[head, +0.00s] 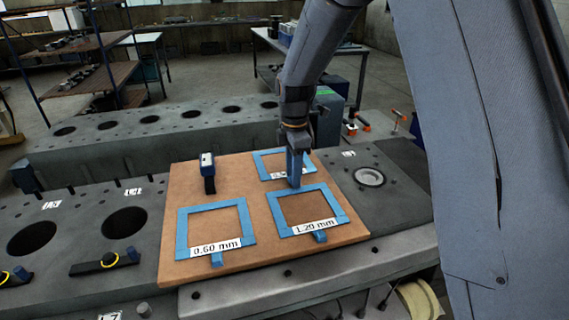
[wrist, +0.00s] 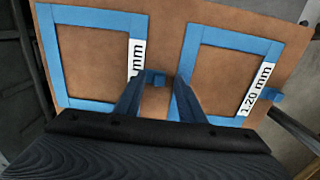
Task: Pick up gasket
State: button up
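Three blue square-frame gaskets lie on a brown board (head: 180,268). The 0.60 mm gasket (head: 182,232) is at front left, and the 1.20 mm gasket (head: 279,217) is at front right, also in the wrist view (wrist: 188,50). The back gasket (head: 264,165) has its label partly hidden by my gripper; it appears at left in the wrist view (wrist: 90,16). My gripper (head: 294,182) points down between the back and 1.20 mm gaskets. In the wrist view its fingers (wrist: 158,82) are apart, with the back gasket's small blue tab (wrist: 155,79) showing between the tips. Contact is unclear.
The board rests on a grey engine block (head: 80,222) with round bores. A second block (head: 150,135) lies behind. Shelves (head: 100,75) and a workbench (head: 345,50) stand farther back.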

grip_shut()
jog(key=shift+r, duration=0.1)
